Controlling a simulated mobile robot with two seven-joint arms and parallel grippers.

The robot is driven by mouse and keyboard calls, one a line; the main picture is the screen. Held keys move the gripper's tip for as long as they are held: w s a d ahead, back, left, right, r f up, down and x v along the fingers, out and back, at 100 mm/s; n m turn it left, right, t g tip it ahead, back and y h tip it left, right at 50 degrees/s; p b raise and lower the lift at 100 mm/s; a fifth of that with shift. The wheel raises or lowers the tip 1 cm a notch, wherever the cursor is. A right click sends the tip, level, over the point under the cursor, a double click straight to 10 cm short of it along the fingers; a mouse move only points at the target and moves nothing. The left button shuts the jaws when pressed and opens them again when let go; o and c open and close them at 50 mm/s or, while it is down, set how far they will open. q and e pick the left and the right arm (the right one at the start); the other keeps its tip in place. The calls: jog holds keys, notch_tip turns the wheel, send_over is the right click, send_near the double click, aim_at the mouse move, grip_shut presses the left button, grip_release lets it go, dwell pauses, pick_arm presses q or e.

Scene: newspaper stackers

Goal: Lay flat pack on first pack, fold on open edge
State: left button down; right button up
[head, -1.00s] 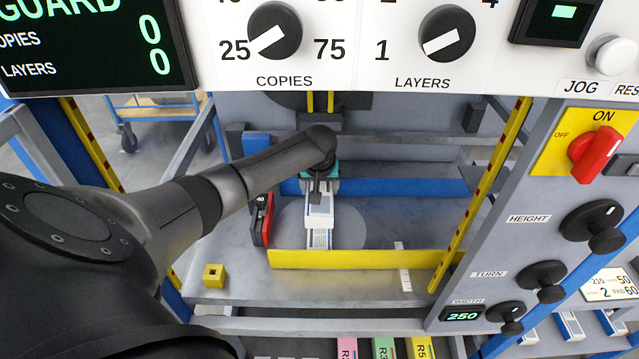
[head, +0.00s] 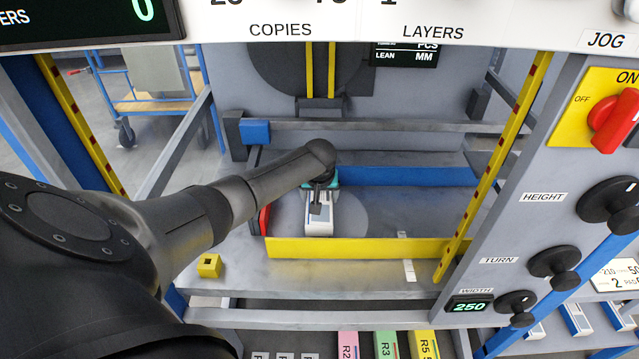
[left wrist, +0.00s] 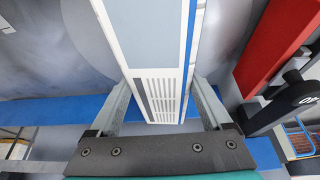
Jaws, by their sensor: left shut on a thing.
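A flat pack (head: 321,222), white with a grey-blue panel, lies lengthwise at or just above the grey stacker table. My left gripper (head: 318,187) is shut on its far end. In the left wrist view the pack (left wrist: 158,50) shows a pale panel, printed columns and a blue strip along its right edge. The fingers of my left gripper (left wrist: 162,95) stand on both sides of it. The first pack cannot be made out separately now; the held pack and my arm cover that spot. Whether the two touch, I cannot tell. My right gripper is not in view.
A yellow bar (head: 365,248) runs along the table's front. A red guide (head: 264,219) stands left of the pack, and shows large in the wrist view (left wrist: 272,45). A blue rail (head: 405,176) lies behind. A yellow block (head: 209,266) sits front left. The table's right side is clear.

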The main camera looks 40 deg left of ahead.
pick_arm(q)
jog(key=shift+f, duration=0.35)
dwell(0.3)
grip_release()
jog(key=shift+f+b, duration=0.1)
jog(key=shift+b, duration=0.2)
